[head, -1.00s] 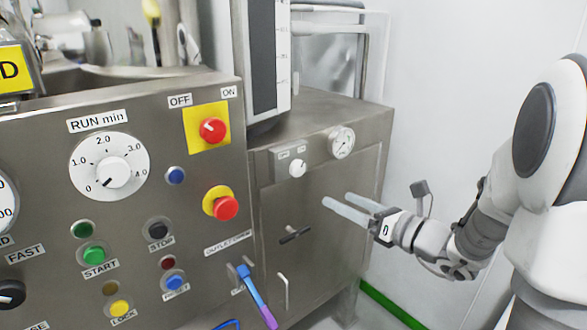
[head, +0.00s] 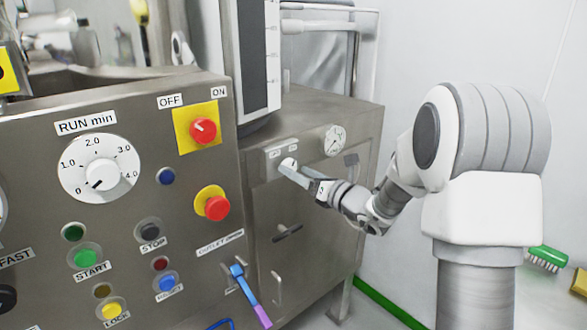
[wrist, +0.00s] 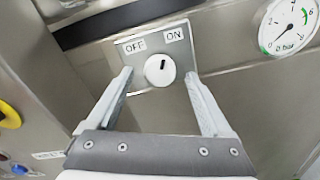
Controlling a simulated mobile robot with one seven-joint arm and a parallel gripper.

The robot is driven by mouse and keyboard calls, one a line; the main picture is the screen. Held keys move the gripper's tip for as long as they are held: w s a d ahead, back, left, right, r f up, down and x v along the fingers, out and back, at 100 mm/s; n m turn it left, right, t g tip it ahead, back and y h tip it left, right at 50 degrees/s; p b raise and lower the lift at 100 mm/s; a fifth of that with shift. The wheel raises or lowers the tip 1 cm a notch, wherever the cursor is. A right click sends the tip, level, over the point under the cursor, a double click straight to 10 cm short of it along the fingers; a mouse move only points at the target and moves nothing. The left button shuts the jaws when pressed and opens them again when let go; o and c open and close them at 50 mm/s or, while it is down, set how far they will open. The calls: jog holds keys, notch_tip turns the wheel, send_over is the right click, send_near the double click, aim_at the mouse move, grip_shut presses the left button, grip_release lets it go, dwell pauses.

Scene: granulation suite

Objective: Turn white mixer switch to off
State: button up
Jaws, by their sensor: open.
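The white switch (wrist: 159,70) is a small round knob on a metal plate with an OFF label to its upper left and an ON label to its upper right. A short dark mark sits on its upper part; I cannot tell for sure which label it points to. In the head view the switch (head: 288,164) is partly hidden by my fingers. My gripper (wrist: 159,76) is open, with one finger on each side of the knob and gaps showing between. It also shows in the head view (head: 289,171), reaching in from the right. How deep the fingertips reach is unclear.
A pressure gauge (wrist: 287,27) is right of the switch. A larger control panel stands left, with a red OFF/ON knob (head: 204,131), a red button (head: 216,208) and a RUN min dial (head: 101,169). A dark handle (head: 287,232) is below.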

jog(key=shift+x, duration=1.25)
grip_shut()
